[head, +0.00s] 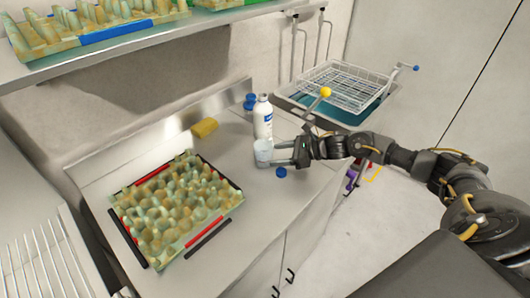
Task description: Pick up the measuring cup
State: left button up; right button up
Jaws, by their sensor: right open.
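The measuring cup (262,152) is a small clear cup standing upright on the counter, in front of the white bottle. My right gripper (277,154) comes in from the right, level with the cup. Its fingers are open and point left, with the tips at the cup's right side. I cannot tell whether the fingers touch the cup or reach around it. My left gripper is not in view.
A white bottle (263,118) stands right behind the cup, with a blue cap (281,172) in front. An egg tray (150,262) fills the counter's left part. A wire rack (345,85) sits over the sink.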

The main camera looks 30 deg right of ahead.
aim_at(270, 154)
jog(key=p+x, duration=0.1)
jog(key=x, duration=0.3)
jog(key=shift+w+d+r+p, duration=0.1)
jog(key=shift+r+p, duration=0.05)
jog(key=shift+p, duration=0.25)
jog(key=shift+w+a+f, duration=0.15)
jog(key=shift+a+f, duration=0.05)
jog(key=shift+c, duration=0.2)
jog(key=c, duration=0.6)
jog(key=shift+c, duration=0.2)
jog(key=shift+d+r, duration=0.1)
jog(key=shift+r, duration=0.05)
